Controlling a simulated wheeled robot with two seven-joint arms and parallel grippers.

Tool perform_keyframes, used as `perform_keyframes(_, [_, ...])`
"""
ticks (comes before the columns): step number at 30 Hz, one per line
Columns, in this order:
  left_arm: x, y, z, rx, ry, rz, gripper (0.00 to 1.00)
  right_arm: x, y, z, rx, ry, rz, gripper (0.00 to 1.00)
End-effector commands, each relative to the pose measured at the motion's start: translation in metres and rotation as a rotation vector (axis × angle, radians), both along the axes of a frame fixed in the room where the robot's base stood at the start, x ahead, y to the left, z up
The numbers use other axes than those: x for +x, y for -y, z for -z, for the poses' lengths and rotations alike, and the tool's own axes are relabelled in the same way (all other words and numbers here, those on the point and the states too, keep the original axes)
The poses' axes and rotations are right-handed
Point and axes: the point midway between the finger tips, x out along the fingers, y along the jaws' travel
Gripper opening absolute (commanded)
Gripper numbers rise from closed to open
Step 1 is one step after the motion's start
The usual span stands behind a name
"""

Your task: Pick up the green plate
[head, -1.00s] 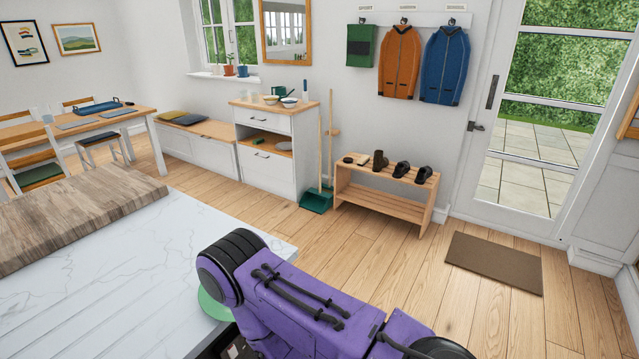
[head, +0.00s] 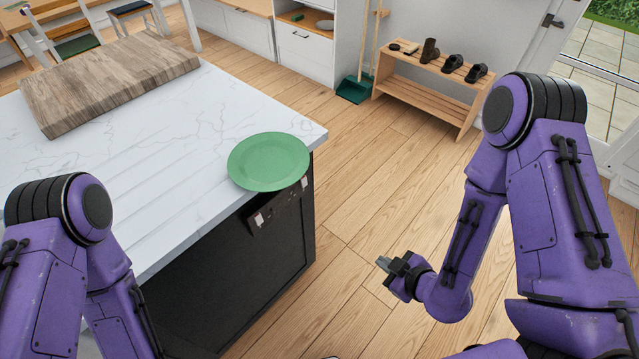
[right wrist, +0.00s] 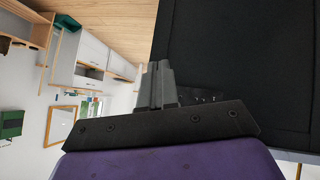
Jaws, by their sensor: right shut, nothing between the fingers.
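The green plate (head: 268,161) lies flat near the right corner of the white marble counter (head: 180,150), its front rim reaching the counter's edge. My right gripper (head: 383,263) is shut and empty, to the right of the plate and lower than the counter top, over the floor. Its closed fingers (right wrist: 158,84) also show in the right wrist view, beside a dark panel. The plate is not seen in that view. My left arm comes in at the lower left of the head view, but its gripper is out of the picture.
A wooden board (head: 108,80) lies on the counter at the left. The black dishwasher front (head: 240,280) is below the plate. A shoe rack (head: 425,88) and a green dustpan (head: 355,89) stand farther back. The floor right of the counter is clear.

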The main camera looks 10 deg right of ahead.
Motion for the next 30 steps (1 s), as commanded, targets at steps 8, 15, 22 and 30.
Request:
perform_keyframes(8, [0.000,0.000,0.005,0.000,0.000,0.000,0.00,0.039,-0.061,-0.135,-0.433,0.911,-0.741,0.00])
perform_keyframes(15, [0.000,0.000,0.011,0.000,0.000,0.000,0.00,0.035,-0.077,-0.170,-0.598,1.201,-0.855,0.00])
perform_keyframes(22, [0.000,0.000,0.047,0.000,0.000,0.000,0.00,0.062,-0.108,-0.163,-0.602,1.206,-0.862,0.00])
perform_keyframes(30, [0.000,0.000,0.080,0.000,0.000,0.000,0.00,0.092,-0.140,-0.171,-0.599,1.197,-0.861,0.00])
